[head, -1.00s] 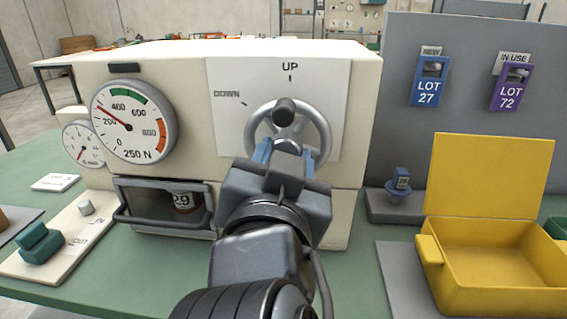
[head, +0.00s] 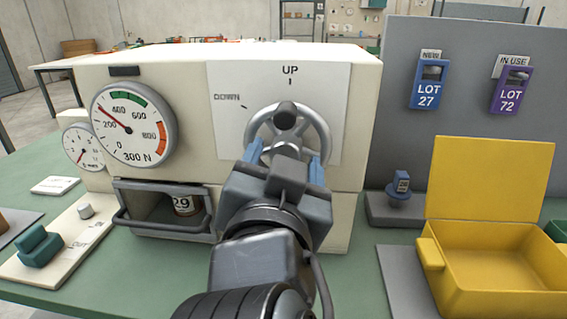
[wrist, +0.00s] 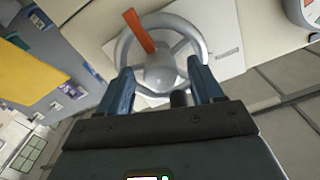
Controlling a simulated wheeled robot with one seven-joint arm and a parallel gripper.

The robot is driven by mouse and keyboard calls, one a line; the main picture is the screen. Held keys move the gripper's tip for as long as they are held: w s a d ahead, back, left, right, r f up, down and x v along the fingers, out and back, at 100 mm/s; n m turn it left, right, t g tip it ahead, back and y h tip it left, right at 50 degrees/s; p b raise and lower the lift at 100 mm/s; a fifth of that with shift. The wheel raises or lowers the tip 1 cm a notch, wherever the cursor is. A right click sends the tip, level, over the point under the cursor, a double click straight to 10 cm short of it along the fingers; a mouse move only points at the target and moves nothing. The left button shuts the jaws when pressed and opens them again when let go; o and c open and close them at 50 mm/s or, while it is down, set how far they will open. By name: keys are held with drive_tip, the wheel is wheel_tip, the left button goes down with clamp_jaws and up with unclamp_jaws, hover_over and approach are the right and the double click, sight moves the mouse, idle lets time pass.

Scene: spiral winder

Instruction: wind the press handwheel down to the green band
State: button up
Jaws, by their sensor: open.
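The press handwheel (head: 324,132) is grey, on a white panel marked UP and DOWN. Its dark knob (head: 286,114) is at the upper part of the wheel. In the wrist view the wheel (wrist: 195,30) bears an orange bar (wrist: 138,30), and a dark cylinder (wrist: 179,98) shows between my fingers. My gripper (head: 286,160) is open in front of the wheel, its blue fingers apart and hiding the wheel's lower part.
A smaller gauge (head: 82,146) is at left. Below the large gauge is an open-fronted compartment (head: 140,210) holding a jar marked 29 (head: 185,204).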

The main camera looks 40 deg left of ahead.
drive_tip(key=v, duration=0.7)
drive_tip(key=shift+s+d+b, duration=0.25)
drive_tip(key=shift+s+b, duration=0.05)
drive_tip(key=shift+b, duration=0.05)
